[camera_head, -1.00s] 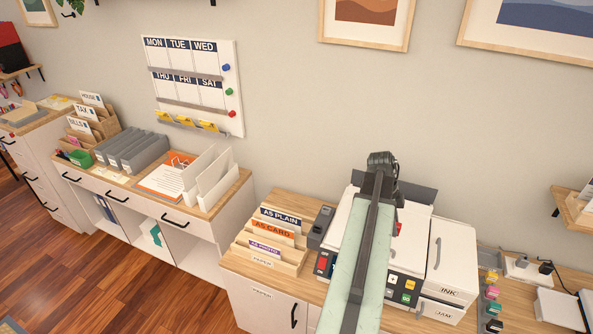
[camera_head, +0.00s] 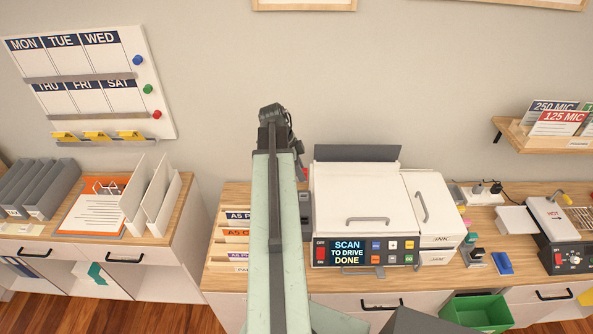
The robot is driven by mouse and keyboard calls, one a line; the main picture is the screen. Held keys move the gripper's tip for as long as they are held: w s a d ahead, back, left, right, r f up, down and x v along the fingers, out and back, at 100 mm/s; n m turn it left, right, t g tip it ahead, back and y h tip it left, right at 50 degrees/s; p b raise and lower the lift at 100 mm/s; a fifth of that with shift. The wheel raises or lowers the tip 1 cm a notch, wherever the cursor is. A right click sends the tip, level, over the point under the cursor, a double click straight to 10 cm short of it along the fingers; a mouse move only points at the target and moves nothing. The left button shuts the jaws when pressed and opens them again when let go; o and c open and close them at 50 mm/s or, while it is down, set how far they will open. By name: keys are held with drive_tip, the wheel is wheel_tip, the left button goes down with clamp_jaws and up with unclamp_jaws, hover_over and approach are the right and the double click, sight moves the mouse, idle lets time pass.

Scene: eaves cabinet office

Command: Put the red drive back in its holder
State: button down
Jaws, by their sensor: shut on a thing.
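My arm reaches up the middle of the view. My gripper (camera_head: 299,164) shows only in part, behind and right of the arm, just left of the white printer. A small red piece, which looks like the red drive (camera_head: 301,174), shows at its end, held; most of it and the fingertips are hidden by the arm. A holder (camera_head: 478,264) with small pink, green and dark drives appears on the counter right of the printer; its slots are too small to make out. The printer (camera_head: 345,190) has a screen reading "SCAN TO DRIVE DONE".
A paper rack (camera_head: 228,262) stands left of the printer, partly behind my arm. A blue object (camera_head: 502,263) and a laminator-like machine (camera_head: 568,254) lie right of the holder. A green bin (camera_head: 478,312) is below the counter. A shelf (camera_head: 560,142) juts out at upper right.

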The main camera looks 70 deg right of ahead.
drive_tip(key=shift+f, duration=0.1)
drive_tip(key=shift+s+f+b, duration=0.1)
drive_tip(key=shift+f+b, duration=0.15)
drive_tip(key=shift+b, duration=0.1)
wheel_tip(320, 180, down, 5)
drive_tip(key=b, duration=0.5)
drive_tip(key=shift+f, duration=0.2)
idle(1.0)
drive_tip(key=shift+f+b, duration=0.35)
drive_tip(key=shift+b, duration=0.2)
drive_tip(key=shift+f+b, duration=0.9)
drive_tip(key=shift+b, duration=0.05)
drive_tip(key=c, duration=1.2)
unclamp_jaws()
drive_tip(key=shift+o, duration=0.2)
